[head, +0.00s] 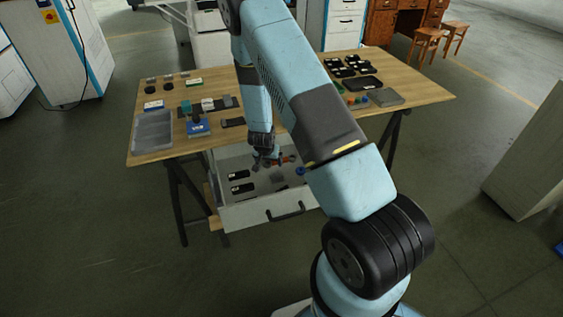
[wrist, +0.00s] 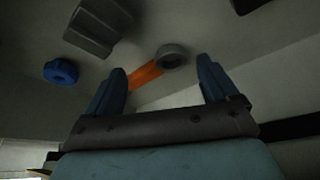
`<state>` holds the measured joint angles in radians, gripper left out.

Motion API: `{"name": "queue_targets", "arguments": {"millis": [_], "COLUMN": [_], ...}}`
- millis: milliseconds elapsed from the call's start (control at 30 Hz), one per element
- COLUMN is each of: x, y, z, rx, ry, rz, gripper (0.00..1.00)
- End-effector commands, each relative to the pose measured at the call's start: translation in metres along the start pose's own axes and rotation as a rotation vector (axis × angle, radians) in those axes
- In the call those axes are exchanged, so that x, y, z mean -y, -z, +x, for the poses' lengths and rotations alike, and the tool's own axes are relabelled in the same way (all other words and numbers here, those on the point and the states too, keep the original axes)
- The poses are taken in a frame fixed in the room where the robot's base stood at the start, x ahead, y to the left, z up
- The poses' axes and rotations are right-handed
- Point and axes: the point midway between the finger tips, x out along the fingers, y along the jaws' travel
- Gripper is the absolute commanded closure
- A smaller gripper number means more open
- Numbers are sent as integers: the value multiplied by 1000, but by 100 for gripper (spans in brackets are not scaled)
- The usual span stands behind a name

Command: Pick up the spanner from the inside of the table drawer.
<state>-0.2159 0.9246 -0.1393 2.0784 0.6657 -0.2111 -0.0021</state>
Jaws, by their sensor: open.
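The table drawer (head: 250,213) is pulled open under the front of the wooden table. My gripper (head: 266,162) reaches down into it, its fingers apart and nothing held. In the wrist view my gripper (wrist: 162,72) has its two blue fingers on either side of an orange bar with a grey ring end (wrist: 172,57), which looks like the spanner. The ring lies beyond the fingertips, and the bar's lower left part is hidden behind the left finger. In the head view an orange-red piece (head: 286,160) shows just right of the gripper; my arm blocks part of the drawer.
In the drawer, a blue knob (wrist: 61,71) and a grey block (wrist: 98,25) lie beside the orange bar. Two black items (head: 241,188) lie on the drawer's left side. The wooden table top (head: 165,98) overhangs the drawer's back and carries a grey tray (head: 153,132) and many small items.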

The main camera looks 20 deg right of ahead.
Motion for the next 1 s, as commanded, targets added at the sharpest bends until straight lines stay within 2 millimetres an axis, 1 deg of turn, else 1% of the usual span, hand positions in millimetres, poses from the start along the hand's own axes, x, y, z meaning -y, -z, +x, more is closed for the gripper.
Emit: {"name": "queue_targets", "arguments": {"millis": [33,100,200,500,1000], "x": [0,0,0,0,0], "y": [-1,-1,0,-1,-1], "z": [7,15,22,25,25], "rx": [1,0,-1,0,1], "ry": [0,-1,0,0,-1], "rz": [1,0,0,0,0], "gripper": [13,13,13,13,61]}}
